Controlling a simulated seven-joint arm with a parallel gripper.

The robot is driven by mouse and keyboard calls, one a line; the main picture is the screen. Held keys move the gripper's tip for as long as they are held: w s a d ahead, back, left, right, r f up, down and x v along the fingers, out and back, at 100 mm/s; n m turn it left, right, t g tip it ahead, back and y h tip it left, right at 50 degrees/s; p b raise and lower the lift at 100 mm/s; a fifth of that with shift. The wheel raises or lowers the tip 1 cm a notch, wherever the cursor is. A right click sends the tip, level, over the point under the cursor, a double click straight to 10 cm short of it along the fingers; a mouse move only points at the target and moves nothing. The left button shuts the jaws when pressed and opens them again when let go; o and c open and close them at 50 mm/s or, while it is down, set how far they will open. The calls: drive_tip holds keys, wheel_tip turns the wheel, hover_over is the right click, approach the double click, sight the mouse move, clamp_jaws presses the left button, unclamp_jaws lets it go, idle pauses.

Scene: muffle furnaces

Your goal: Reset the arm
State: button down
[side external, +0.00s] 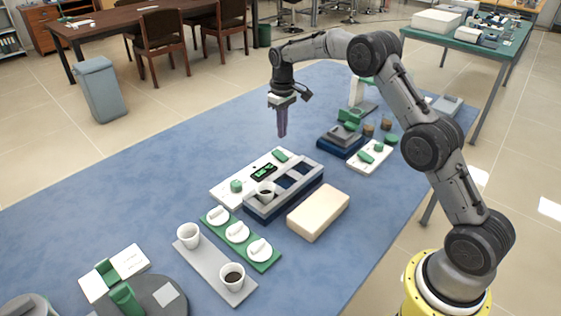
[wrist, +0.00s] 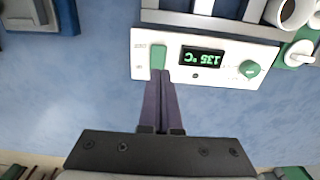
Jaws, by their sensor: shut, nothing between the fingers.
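My gripper (side external: 282,134) hangs pointing down, high above the blue table (side external: 130,195), toward the far side of the block heater (side external: 285,190). Its purple fingers are together with nothing between them. In the wrist view the fingertips (wrist: 161,78) overlap the lower end of the green switch (wrist: 158,57), but the side view shows them well above the panel. The white panel (wrist: 140,50) also carries a green knob (wrist: 249,69) and a lit display (wrist: 202,56), which reads 135 °C upside down. A dark-filled cup (side external: 265,192) sits in the heater's near compartment.
A beige box (side external: 318,212) stands right of the heater. A green strip (side external: 262,262) with white lids and a grey tray (side external: 207,265) with two cups lie nearer. Dark blue equipment (side external: 340,143) stands at the right. Table left of my gripper is clear.

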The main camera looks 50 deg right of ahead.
drive_tip(key=s+a+r+t, duration=0.1)
drive_tip(key=s+a+r, duration=0.1)
drive_tip(key=r, duration=0.6)
drive_tip(key=s+a+r+t, duration=0.1)
drive_tip(key=s+a+r, duration=0.1)
drive_tip(key=r, duration=0.5)
drive_tip(key=s+a+r+n+t, duration=0.15)
drive_tip(key=s+a+r, duration=0.25)
drive_tip(key=s+r, duration=0.55)
drive_tip(key=s+a+t, duration=0.1)
drive_tip(key=s+a, duration=0.1)
drive_tip(key=s, duration=0.7)
drive_tip(key=s+a+t, duration=0.1)
drive_tip(key=s+a, duration=0.1)
drive_tip(key=s, duration=0.6)
drive_tip(key=s+f+m, duration=0.1)
drive_tip(key=s+f, duration=0.8)
drive_tip(key=shift+s+a+f, duration=0.15)
drive_tip(key=shift+f, duration=0.15)
